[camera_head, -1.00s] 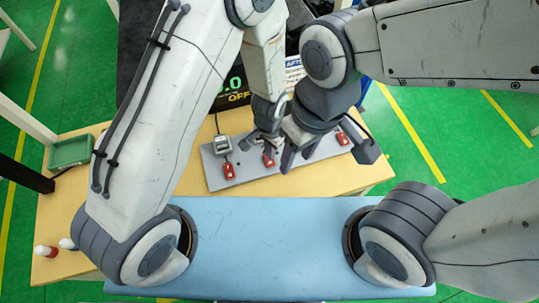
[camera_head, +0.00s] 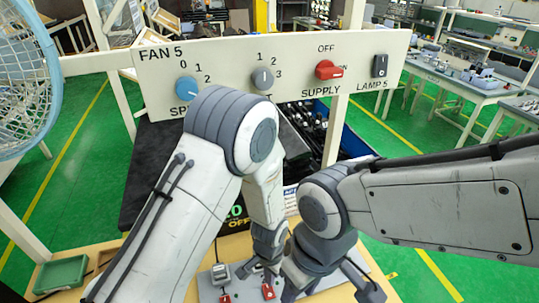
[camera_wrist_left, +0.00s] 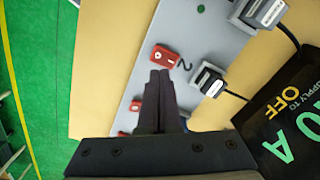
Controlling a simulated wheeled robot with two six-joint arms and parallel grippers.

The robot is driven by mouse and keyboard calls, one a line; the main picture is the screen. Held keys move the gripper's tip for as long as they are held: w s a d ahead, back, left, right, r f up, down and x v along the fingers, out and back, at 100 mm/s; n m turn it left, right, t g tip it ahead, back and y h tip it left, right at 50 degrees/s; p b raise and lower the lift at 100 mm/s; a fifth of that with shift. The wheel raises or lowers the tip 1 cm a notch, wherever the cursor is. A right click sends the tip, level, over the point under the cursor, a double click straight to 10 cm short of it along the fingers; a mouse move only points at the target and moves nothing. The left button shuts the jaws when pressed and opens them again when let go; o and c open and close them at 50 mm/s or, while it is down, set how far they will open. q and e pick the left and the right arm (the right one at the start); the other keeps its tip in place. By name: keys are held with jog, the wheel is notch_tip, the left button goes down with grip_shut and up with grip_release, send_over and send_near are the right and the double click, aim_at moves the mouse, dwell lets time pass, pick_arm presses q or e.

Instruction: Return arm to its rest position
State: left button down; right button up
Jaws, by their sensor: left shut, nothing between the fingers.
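My left gripper (camera_head: 258,266) hangs above the grey plate on the tan table. In the left wrist view its dark fingers (camera_wrist_left: 160,80) are together with nothing between them.
A panel (camera_head: 220,60) with a blue knob, a grey knob, a red supply switch and a lamp switch stands behind. A fan (camera_head: 25,80) is at the left. A green tray (camera_head: 62,273) sits on the table's left. A dark display (camera_wrist_left: 285,125) lies beside the plate.

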pick_arm(q)
jog(key=s+a+r+b, duration=0.2)
jog(key=s+r+b, duration=0.3)
jog(key=s+r, duration=0.1)
jog(key=s+a+r+n+h+b, duration=0.1)
jog(key=s+a+r+b, duration=0.1)
jog(key=s+r+b, duration=0.4)
jog(key=s+r, duration=0.1)
jog(key=s, duration=0.1)
jog(key=shift+s+a+r, duration=0.3)
jog(key=shift+s+a, duration=0.05)
jog(key=shift+s, duration=0.05)
pick_arm(e)
notch_tip(320, 180, down, 11)
pick_arm(q)
jog(key=shift+d, duration=0.1)
pick_arm(e)
jog(key=shift+s+f, duration=0.1)
